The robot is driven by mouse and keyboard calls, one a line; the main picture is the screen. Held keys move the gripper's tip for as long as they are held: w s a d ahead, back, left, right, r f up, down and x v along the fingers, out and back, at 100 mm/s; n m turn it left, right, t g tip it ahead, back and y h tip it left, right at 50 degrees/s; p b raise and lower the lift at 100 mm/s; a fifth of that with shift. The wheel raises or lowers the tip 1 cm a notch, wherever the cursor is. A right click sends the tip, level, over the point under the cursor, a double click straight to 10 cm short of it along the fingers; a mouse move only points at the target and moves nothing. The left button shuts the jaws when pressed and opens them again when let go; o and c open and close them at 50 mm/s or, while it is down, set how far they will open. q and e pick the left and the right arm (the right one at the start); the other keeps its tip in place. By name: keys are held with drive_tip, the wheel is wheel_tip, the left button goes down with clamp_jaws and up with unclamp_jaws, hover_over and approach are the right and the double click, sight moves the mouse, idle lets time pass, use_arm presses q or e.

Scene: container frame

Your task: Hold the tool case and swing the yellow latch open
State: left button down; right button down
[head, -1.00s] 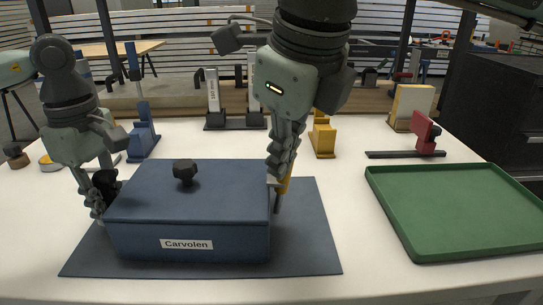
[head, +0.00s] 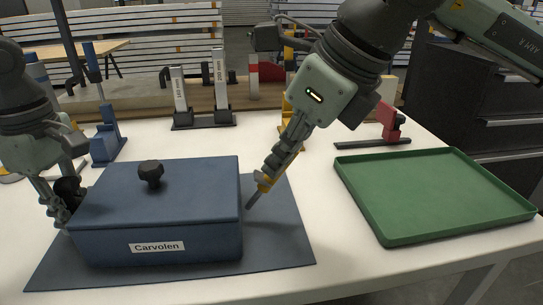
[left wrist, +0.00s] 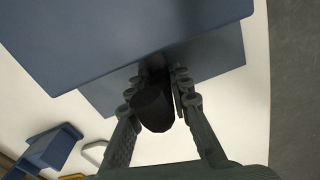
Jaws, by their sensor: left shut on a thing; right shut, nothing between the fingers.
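The blue tool case (head: 155,235), labelled Carvolen, sits on a dark mat with its lid down and a black knob (head: 151,172) on top. My left gripper (head: 63,210) is shut on a black handle (left wrist: 152,108) at the case's left side; the handle also shows in the left wrist view.
The dark mat (head: 285,240) lies under the case. A green tray (head: 430,195) stands to the right. Behind are a blue stand (head: 105,145), marked upright blocks (head: 219,85) and a red clamp-like piece (head: 388,122). White tabletop is clear between mat and tray.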

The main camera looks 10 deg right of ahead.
drive_tip(key=shift+a+f, duration=0.1)
drive_tip(key=shift+a, duration=0.45)
drive_tip(key=shift+s+a, duration=0.1)
drive_tip(key=shift+s, duration=0.05)
drive_tip(key=s+d+r, duration=0.2)
drive_tip(key=s+r, duration=0.4)
drive_tip(key=r, duration=0.4)
drive_tip(key=shift+s, duration=0.1)
use_arm(q)
drive_tip(key=c, duration=1.3)
unclamp_jaws()
